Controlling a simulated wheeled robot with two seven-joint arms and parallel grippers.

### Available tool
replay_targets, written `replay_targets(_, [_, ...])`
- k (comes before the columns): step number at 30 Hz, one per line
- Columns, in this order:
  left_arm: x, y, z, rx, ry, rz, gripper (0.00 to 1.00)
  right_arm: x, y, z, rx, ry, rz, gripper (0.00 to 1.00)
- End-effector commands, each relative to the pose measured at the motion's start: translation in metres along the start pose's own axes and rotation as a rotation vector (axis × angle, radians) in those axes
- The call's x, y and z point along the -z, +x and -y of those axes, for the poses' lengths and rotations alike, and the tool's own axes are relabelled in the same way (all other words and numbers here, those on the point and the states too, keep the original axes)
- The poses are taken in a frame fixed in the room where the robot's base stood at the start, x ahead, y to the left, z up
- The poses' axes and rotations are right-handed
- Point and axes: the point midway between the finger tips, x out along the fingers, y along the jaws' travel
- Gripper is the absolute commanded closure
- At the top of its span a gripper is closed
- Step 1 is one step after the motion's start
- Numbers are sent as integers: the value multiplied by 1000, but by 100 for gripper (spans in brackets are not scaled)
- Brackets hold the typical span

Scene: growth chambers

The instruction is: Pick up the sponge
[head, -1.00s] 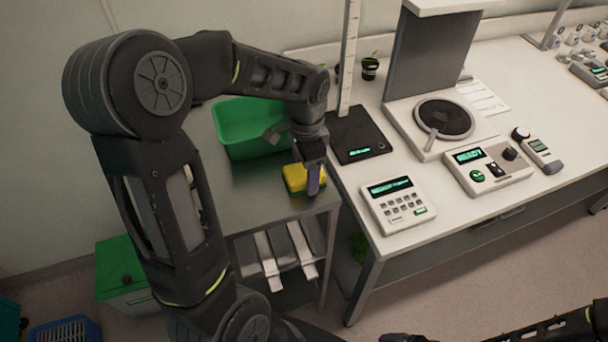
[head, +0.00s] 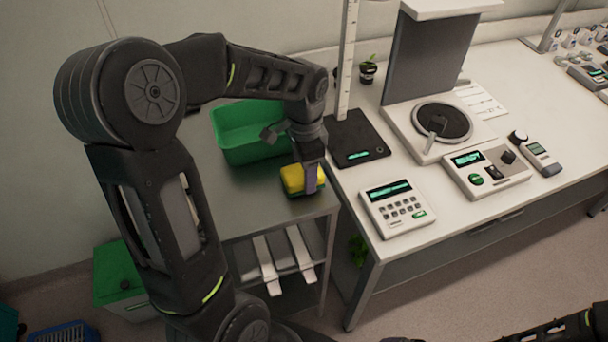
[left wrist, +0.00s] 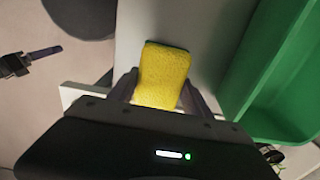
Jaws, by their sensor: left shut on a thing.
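The yellow sponge (head: 295,180) with a dark green underside is at the front right of the grey metal side table (head: 238,190). In the left wrist view the sponge (left wrist: 162,76) lies between the two fingers of my left gripper (left wrist: 160,95). My left gripper (head: 311,182) is shut on the sponge, one finger showing on its near right side. I cannot tell whether the sponge touches the table top. My right gripper cannot be made out; only part of my right arm shows at the lower right of the head view.
A green tub (head: 238,148) stands on the side table behind the sponge. The white bench (head: 410,255) to the right holds a keypad device (head: 397,208), a black scale plate (head: 358,140) and other instruments. A green-lidded box (head: 118,278) is on the floor at left.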

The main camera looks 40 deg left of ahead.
Motion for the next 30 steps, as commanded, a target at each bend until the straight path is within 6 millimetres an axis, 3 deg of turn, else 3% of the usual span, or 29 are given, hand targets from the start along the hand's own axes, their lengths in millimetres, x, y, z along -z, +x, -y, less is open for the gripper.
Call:
replay_targets(9, [1, -59, 0, 3, 0, -5, 87, 1, 7, -2, 3, -2, -2, 0])
replay_targets(15, [0, -85, 0, 1, 1, -2, 87, 1, 9, -2, 3, -2, -3, 0])
replay_targets(30, [0, -88, 0, 0, 1, -1, 87, 1, 8, -2, 3, -2, -3, 0])
